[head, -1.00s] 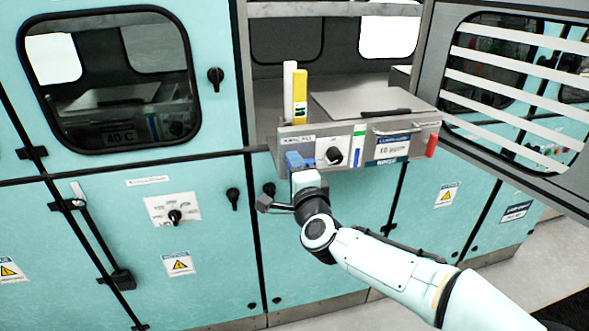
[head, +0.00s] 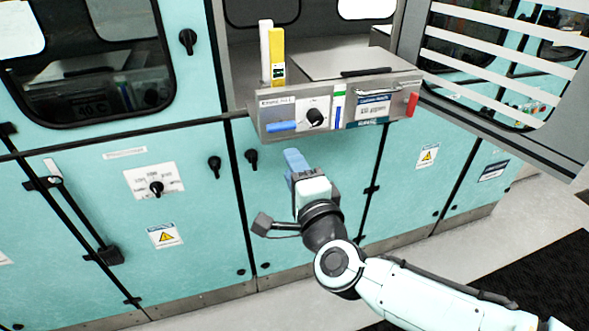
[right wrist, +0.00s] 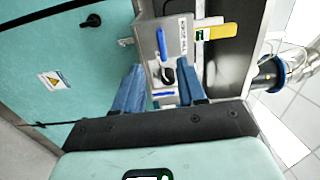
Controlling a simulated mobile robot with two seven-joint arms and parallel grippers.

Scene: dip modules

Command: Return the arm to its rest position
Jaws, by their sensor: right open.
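My right gripper (head: 296,163) hangs in front of the teal cabinet, below and apart from the steel dip module (head: 292,112). In the right wrist view its two blue fingers (right wrist: 159,88) are spread with nothing between them. The module's front carries a black knob (head: 316,117), a blue bar (head: 281,126) and a red tab (head: 412,104). The knob and the blue bar (right wrist: 161,45) also show in the right wrist view. My left gripper is in neither view.
An opened slatted door (head: 500,70) stands at the right. Teal cabinet fronts (head: 100,215) with black knobs and warning labels fill the left and the space below the module. A yellow piece (head: 277,57) stands upright on the module. Open floor (head: 440,255) lies at the lower right.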

